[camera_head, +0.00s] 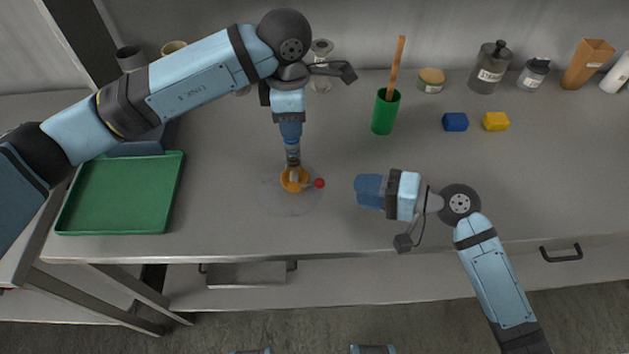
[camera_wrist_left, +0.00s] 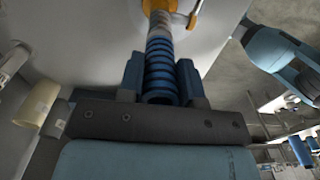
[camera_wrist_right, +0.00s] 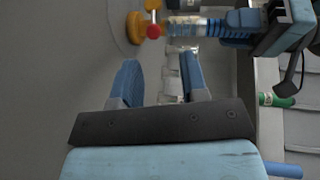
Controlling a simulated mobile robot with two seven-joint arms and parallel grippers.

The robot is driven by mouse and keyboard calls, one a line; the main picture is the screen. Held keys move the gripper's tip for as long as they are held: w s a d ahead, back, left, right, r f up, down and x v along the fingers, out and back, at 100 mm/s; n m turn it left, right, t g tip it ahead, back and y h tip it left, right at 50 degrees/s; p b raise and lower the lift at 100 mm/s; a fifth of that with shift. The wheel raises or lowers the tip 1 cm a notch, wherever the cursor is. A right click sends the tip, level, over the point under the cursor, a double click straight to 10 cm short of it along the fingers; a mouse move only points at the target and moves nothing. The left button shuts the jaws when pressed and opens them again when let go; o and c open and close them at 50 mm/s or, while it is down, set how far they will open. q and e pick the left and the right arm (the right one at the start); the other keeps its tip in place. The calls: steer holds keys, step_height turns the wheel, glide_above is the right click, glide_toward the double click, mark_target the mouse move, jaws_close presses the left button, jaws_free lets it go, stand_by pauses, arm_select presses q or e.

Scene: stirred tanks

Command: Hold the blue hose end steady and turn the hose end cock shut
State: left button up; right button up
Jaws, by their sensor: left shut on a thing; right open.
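The blue hose end (camera_wrist_left: 160,62) is a ribbed blue piece between the fingers of my left gripper (camera_head: 291,130), which is shut on it. Its clear section meets the orange hose end cock (camera_head: 294,180) on the bench. The cock's short lever ends in a red knob (camera_head: 319,183), pointing right in the head view. In the right wrist view, the red knob (camera_wrist_right: 153,31) stands in front of the orange body, with the ribbed hose to its right. My right gripper (camera_head: 369,191) is open and empty, right of the knob and apart from it.
A green tray (camera_head: 71,219) lies at the left. A green cup (camera_head: 384,112) with a wooden stick stands behind; a blue block (camera_head: 455,121) and a yellow block (camera_head: 496,121) lie to its right. Jars line the back. The bench's front middle is clear.

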mark_target(319, 185)
steer(key=shift+s+d+f+t, duration=0.1)
steer(key=shift+d+f+t, duration=0.2)
steer(key=shift+d+f, duration=0.25)
steer(key=x, duration=1.2)
steer(key=shift+f, duration=0.1)
jaws_close()
